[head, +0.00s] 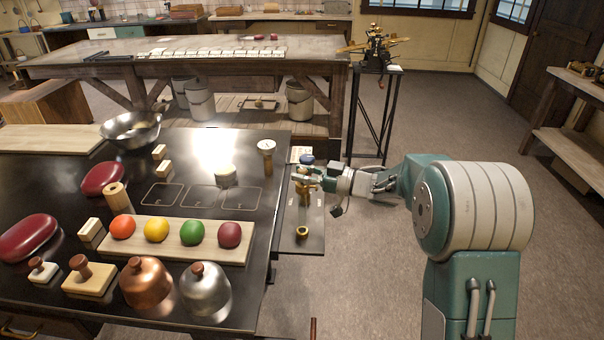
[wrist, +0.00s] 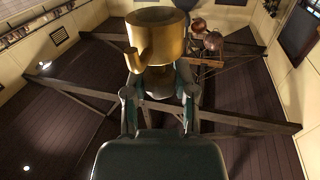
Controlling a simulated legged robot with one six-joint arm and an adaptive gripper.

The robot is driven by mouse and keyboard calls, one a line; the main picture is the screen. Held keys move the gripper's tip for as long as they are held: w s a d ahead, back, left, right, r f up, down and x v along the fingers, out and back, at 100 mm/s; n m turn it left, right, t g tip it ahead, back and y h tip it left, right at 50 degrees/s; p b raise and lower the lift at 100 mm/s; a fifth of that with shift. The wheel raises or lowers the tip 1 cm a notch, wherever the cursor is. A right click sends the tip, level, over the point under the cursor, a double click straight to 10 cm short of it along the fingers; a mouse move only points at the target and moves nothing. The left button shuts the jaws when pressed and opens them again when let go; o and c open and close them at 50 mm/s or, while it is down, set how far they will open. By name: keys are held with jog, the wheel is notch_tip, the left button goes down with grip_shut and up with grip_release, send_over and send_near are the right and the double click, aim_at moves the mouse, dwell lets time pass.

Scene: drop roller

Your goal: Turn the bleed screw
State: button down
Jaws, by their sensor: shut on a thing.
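In the head view my gripper (head: 312,179) is at the small dark stand right of the black table, at the upright brass fitting (head: 304,200). In the wrist view the brass fitting (wrist: 158,38) is a wide cylinder with a short stub on its left side. The two fingers of my gripper (wrist: 160,88) close around its narrower part, just below the wide body. I cannot tell which part of the brass is the bleed screw. The fingers hide some of the fitting.
A short brass ring (head: 302,232) stands on the front of the stand. A blue-topped thing (head: 307,160) is behind the fitting. Coloured balls on a wooden board (head: 175,250) are to the left.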

jog(key=shift+w+r, duration=0.1)
jog(key=shift+c, duration=2.1)
grip_release()
jog(key=shift+d, duration=0.1)
jog(key=v, duration=1.1)
jog(key=shift+d, duration=0.4)
